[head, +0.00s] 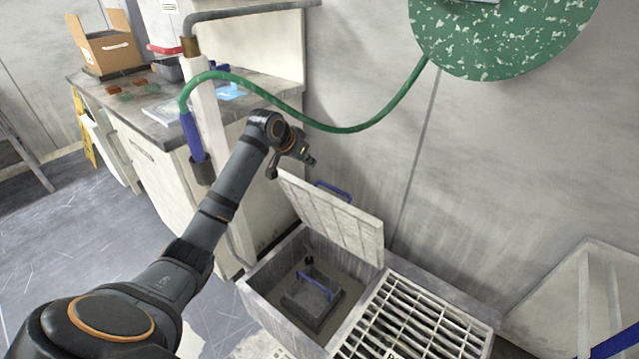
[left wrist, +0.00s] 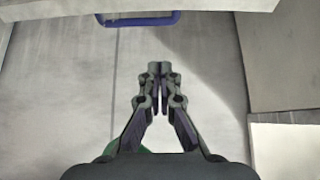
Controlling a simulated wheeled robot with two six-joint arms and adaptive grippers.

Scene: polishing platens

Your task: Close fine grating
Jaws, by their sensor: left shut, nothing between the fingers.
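The fine grating (head: 335,215) is a pale panel standing raised, tilted up at the back of an open floor pit. A blue handle (head: 334,190) shows behind its top edge. In the left wrist view the handle (left wrist: 140,20) hangs below a pale edge at the top of the picture. My left gripper (head: 308,158) is shut and empty, just above and left of the grating's upper left corner. In the left wrist view its closed fingertips (left wrist: 158,68) are apart from the handle. My right gripper is not in view.
The open pit (head: 262,284) holds a dark block (head: 308,302) with a blue handle. A coarse barred grating (head: 412,318) lies to its right. A green hose (head: 345,129) hangs across behind my arm. A cluttered counter (head: 140,105) stands at the left; the wall is close behind.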

